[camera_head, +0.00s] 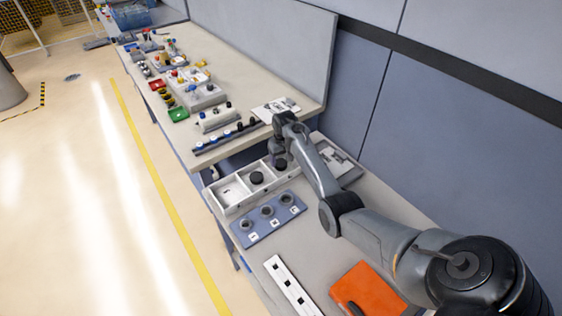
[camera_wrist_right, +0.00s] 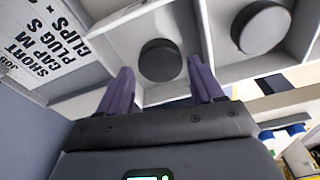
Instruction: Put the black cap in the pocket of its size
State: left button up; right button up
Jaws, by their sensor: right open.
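A white compartment tray (camera_head: 233,207) stands behind a blue-grey plate (camera_head: 262,236) with three round pockets, left (camera_head: 246,224), middle (camera_head: 267,211) and right (camera_head: 287,199). Small labels in front of the pockets are hard to read. One black cap (camera_head: 257,177) sits in the tray's middle compartment; it also shows in the right wrist view (camera_wrist_right: 262,26). Another black cap (camera_wrist_right: 160,60) lies in the neighbouring compartment. My right gripper (camera_wrist_right: 160,84) is open, its purple fingers either side of this cap in the picture; contact cannot be told. My left gripper is out of view.
A printed card (camera_wrist_right: 42,45) beside the compartments lists "CAP M" and "PLUG S". A white strip with black squares (camera_head: 284,281) and an orange mat (camera_head: 374,285) lie nearer. Another bench (camera_head: 236,86) behind holds many small parts. A wall stands to the right.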

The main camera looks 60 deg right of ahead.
aim_at(283, 165)
notch_tip(283, 165, up, 9)
jog(key=p, duration=0.1)
jog(key=shift+s+a, duration=0.3)
jog(key=shift+s, duration=0.1)
